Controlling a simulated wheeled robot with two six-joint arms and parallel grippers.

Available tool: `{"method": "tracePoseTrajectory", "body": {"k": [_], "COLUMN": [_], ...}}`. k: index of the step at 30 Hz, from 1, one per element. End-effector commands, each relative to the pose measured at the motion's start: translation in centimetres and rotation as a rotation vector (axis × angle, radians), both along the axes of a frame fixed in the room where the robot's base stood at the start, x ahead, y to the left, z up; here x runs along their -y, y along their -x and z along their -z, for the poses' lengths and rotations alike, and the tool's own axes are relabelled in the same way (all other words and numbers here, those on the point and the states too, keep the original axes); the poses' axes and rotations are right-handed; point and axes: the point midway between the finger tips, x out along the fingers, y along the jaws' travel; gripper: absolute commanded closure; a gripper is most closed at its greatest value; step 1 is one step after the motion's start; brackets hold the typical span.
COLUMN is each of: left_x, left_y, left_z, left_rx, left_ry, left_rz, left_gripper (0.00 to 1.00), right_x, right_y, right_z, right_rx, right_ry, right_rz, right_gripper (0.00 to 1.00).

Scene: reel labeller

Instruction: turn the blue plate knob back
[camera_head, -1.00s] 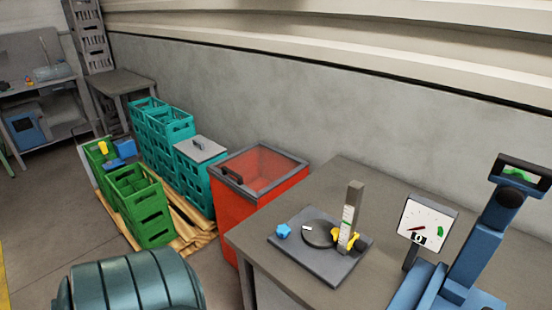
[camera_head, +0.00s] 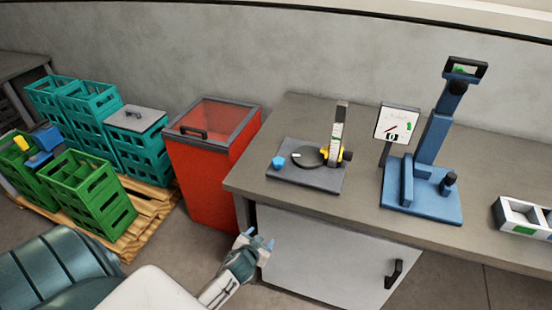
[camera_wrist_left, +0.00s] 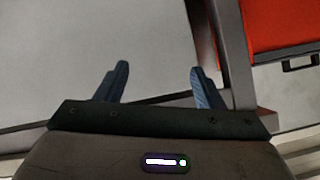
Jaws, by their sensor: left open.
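The blue plate knob (camera_head: 279,162) sits at the left end of a dark square plate (camera_head: 318,180) on the workbench. A round black disc (camera_head: 306,157) and an upright post with a scale (camera_head: 337,125) stand on the same plate. My left gripper (camera_head: 258,241) is open and empty, low in front of the bench's front left, below and apart from the knob. In the left wrist view its two blue fingers (camera_wrist_left: 159,82) are spread with nothing between them. The knob is not in the wrist view. My right gripper is not in view.
A blue stand (camera_head: 425,185) and a dial gauge (camera_head: 397,124) stand right of the plate. A white tray (camera_head: 510,216) lies at far right. A red bin (camera_head: 196,175) stands left of the workbench (camera_head: 265,193). Green and teal crates (camera_head: 90,190) sit on a pallet further left.

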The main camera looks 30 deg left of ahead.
Motion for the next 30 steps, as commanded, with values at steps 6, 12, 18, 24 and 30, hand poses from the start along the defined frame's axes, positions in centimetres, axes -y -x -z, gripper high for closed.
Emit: {"method": "tracePoseTrajectory", "body": {"k": [6,12,18,24,30], "left_x": [0.3,1.8,4.9,7.9,5.9], "left_y": [-5.1,-9.9,-14.1,-17.9,-20.2], "left_z": [-15.1,-25.9,-31.3,-32.7,-30.1], "left_rx": [0.313,0.633,0.800,0.722,0.308], "left_ry": [-0.054,-0.113,-0.160,-0.195,-0.185], "left_rz": [0.018,0.184,0.487,0.914,1.206], "left_gripper": [0.38,0.38,0.38,0.38,0.38], "right_x": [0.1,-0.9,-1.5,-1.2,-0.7], "right_y": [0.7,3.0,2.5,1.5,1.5], "right_z": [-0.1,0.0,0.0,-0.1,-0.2], "right_rx": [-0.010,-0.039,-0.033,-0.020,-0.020], "right_ry": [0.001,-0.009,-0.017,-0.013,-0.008], "right_rz": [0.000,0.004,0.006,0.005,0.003], "right_gripper": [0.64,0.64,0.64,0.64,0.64]}}
